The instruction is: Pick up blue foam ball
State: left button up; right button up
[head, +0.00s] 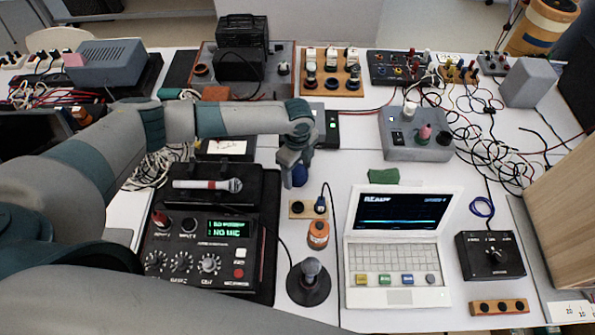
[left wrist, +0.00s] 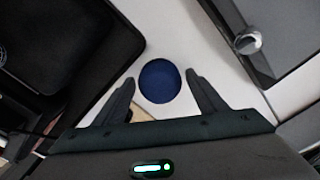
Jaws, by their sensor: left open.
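The blue foam ball (head: 299,176) shows in the head view just below my left gripper (head: 292,176), partly hidden by it. In the left wrist view the ball (left wrist: 160,82) is a dark blue round shape on the white table. My left gripper (left wrist: 161,88) is open there, with one finger on each side of the ball and gaps between. I cannot tell how high the fingers are above the table. My right gripper is not in view.
A microphone (head: 207,184) lies on a black case left of the ball. A wooden block with a socket (head: 297,209), an orange-topped jar (head: 318,234) and a black stand (head: 309,283) are nearer. A white laptop (head: 398,262) stands to the right. Cables (head: 488,160) clutter the far right.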

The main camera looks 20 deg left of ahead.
aim_at(301, 170)
pick_arm(q)
jog(key=shift+c, duration=0.6)
jog(key=c, duration=0.9)
jog(key=shift+r, duration=0.1)
jog(key=shift+r+b, duration=0.35)
jog(key=shift+r, duration=0.15)
jog(key=r, duration=0.1)
jog(key=d+r+b, duration=0.1)
jog(key=r, duration=0.1)
jog(key=shift+r+b, duration=0.1)
jog(key=shift+b, duration=0.2)
jog(key=d+r+b, duration=0.3)
jog(key=d+r, duration=0.3)
jog(key=d, duration=0.4)
jog(key=shift+d+r, duration=0.3)
jog(key=shift+r, duration=0.05)
jog(key=shift+s, duration=0.1)
